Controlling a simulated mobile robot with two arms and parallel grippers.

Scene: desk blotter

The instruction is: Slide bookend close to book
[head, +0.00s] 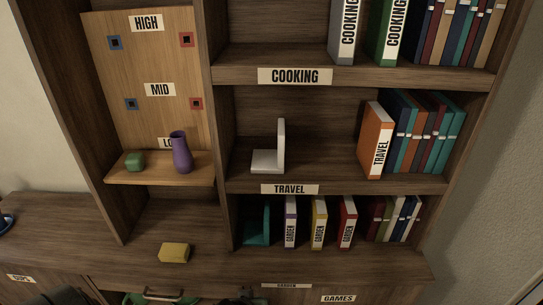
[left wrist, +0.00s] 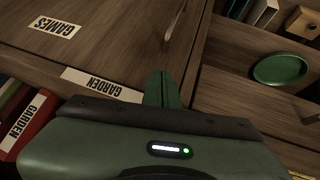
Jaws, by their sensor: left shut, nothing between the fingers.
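A white L-shaped bookend (head: 268,160) stands on the travel shelf, its upright plate to the right. The orange TRAVEL book (head: 376,140) stands apart to its right, with a wide bare gap between them. A teal bookend (head: 262,222) stands on the garden shelf, left of several GARDEN books (head: 318,222). My left gripper shows in the left wrist view (left wrist: 162,88), its green fingers together and empty, by the GARDEN label (left wrist: 102,84). It is away from the bookends. My right gripper cannot be made out.
More books (head: 430,130) fill the travel shelf's right end. A yellow block (head: 174,252) lies on the desktop. A green round dish (left wrist: 284,69) shows in the wrist view.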

